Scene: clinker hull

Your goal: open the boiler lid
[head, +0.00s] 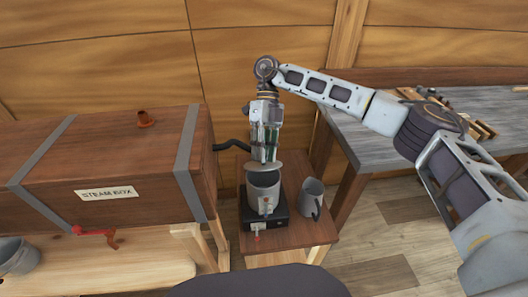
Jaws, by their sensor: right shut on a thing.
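The boiler (264,194) is a grey metal pot on a black base, standing on a small wooden table. Its round grey lid (264,168) is over the pot's mouth, apart from the rim at the front, where the dark opening shows. My right gripper (265,156) points down from above at the lid's middle and is shut; the part it grips is hidden by the fingers, but it appears to be the lid's top. My left gripper is not in the view.
A wooden steam box (105,165) with metal bands stands close on the left. A grey jug (312,195) stands just right of the boiler on the small table (290,236). A workbench (385,139) with tools is at the right. A black hose (229,146) runs behind the boiler.

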